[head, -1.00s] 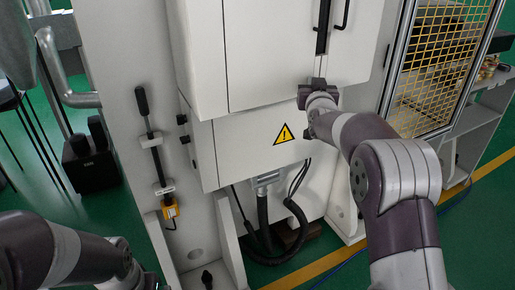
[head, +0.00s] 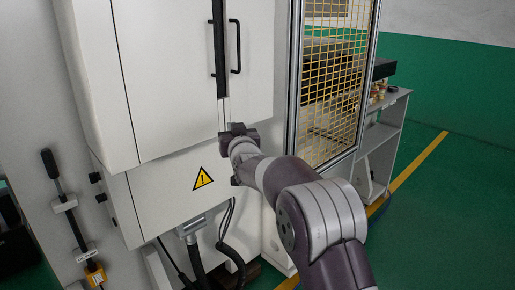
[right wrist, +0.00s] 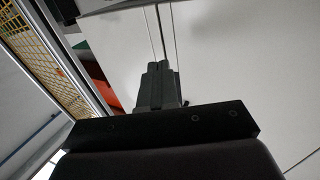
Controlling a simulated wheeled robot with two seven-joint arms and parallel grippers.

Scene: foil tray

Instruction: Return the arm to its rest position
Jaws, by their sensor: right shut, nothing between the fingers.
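My right arm (head: 315,215) reaches in from the bottom right of the head view. Its gripper (head: 238,130) is in front of the white machine cabinet (head: 110,60), below the black door handles (head: 235,48). In the right wrist view the two dark fingers (right wrist: 158,68) are together, with nothing between them. Pale panels fill much of the background there. Whether the gripper touches the cabinet I cannot tell. My left arm and gripper are not in view.
A yellow mesh guard (head: 335,80) in a metal frame stands right of the cabinet; it also shows in the right wrist view (right wrist: 40,60). A grey side bench (head: 375,150) is beyond it. Black hoses (head: 225,250) hang below the cabinet. Green floor (head: 450,220) at the right is clear.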

